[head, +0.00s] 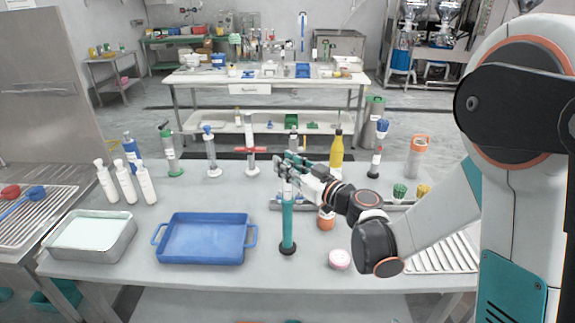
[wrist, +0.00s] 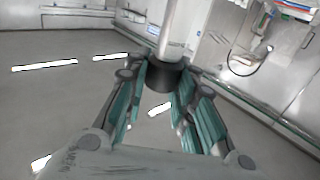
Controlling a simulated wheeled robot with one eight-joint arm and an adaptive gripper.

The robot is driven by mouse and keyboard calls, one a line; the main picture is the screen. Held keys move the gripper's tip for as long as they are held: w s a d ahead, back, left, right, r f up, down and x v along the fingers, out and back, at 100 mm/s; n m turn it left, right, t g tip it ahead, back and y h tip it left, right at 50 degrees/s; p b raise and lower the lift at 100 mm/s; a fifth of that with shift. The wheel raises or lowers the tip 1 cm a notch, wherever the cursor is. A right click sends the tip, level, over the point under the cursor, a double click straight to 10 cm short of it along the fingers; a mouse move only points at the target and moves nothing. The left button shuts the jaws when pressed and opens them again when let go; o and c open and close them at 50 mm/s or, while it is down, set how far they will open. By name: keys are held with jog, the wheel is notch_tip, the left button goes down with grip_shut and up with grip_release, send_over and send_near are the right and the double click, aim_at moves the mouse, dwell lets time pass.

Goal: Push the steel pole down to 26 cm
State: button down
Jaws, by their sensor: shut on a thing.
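A teal upright tube (head: 287,222) on a round black foot stands near the front middle of the table. A short pale section, which looks like the steel pole (head: 287,189), shows above it, just below my gripper. My gripper (head: 285,166) reaches in from the right at the top of this stand. In the wrist view its teal-padded fingers (wrist: 160,100) are closed around a black end piece (wrist: 167,78) with a light grey cylinder (wrist: 174,35) rising from it. The fingers hide part of the held piece. I see no height scale.
A blue tray (head: 205,262) and a metal pan (head: 58,254) lie to the left. A yellow bottle (head: 336,150) and several stands are behind. The table front is clear.

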aim_at(288, 199)
notch_tip(288, 199, down, 8)
jog(key=b, duration=0.6)
jog(key=shift+f+b, duration=0.2)
jog(key=shift+b, duration=0.1)
jog(key=shift+s, duration=0.15)
jog(key=c, duration=1.3)
grip_release()
jog(key=v, duration=1.2)
